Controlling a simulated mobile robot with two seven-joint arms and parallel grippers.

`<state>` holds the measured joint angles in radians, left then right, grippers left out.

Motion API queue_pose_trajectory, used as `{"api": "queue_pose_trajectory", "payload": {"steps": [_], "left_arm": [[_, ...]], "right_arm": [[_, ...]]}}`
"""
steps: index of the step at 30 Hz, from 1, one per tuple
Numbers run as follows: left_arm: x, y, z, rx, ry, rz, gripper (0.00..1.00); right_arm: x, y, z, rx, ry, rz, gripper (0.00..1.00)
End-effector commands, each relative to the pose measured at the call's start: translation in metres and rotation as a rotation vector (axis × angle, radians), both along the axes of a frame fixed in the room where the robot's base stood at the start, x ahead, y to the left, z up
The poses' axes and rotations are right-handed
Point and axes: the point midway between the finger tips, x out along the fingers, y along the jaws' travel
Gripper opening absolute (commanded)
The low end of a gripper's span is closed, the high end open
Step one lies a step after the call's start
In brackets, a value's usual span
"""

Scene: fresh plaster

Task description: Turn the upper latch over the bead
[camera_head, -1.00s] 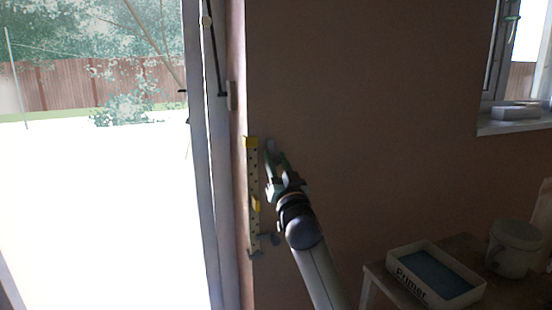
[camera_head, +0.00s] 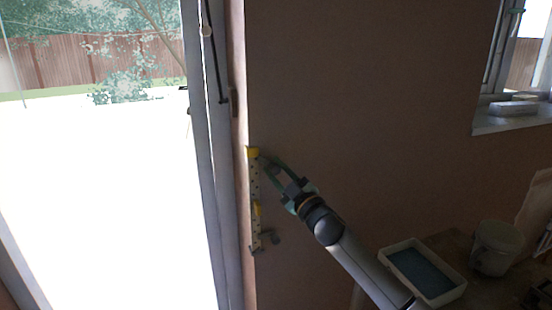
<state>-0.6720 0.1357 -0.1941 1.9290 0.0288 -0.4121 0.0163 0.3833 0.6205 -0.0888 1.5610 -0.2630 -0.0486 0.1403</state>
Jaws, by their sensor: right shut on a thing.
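The bead (camera_head: 255,184), a pale perforated strip with yellow parts, stands upright along the wall corner beside the door frame. My right gripper (camera_head: 268,163) is at the bead's upper right side, its green fingers pointing up and left. It is shut on the upper latch (camera_head: 271,170), a small grey piece mostly hidden by the fingers; I cannot tell how far it lies across the bead. The lower latch (camera_head: 273,238) is grey and sticks out to the right near the bead's foot. My left gripper is out of view.
A white tray (camera_head: 458,293) with a dark inside and a pale bucket (camera_head: 495,249) stand on a bench at the lower right. A window sill (camera_head: 512,123) juts out at the upper right. The wall right of the bead is bare.

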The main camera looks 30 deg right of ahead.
Motion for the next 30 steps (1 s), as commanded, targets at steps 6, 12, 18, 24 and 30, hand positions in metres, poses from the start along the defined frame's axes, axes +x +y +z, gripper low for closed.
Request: {"api": "queue_pose_trajectory", "payload": {"steps": [6,12,18,24,30], "left_arm": [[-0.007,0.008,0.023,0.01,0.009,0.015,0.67],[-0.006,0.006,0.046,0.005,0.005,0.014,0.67],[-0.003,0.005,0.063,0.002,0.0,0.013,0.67],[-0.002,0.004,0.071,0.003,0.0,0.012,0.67],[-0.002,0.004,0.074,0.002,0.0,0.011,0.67]], "right_arm": [[0.0,-0.001,0.005,-0.202,0.052,-0.001,0.0],[0.0,0.0,0.004,-0.361,0.089,0.0,0.0],[0.0,0.0,0.003,-0.482,0.118,0.0,0.0],[0.0,0.0,0.001,-0.556,0.136,0.0,0.0],[0.0,0.0,0.0,-0.587,0.142,-0.001,0.0]]}}
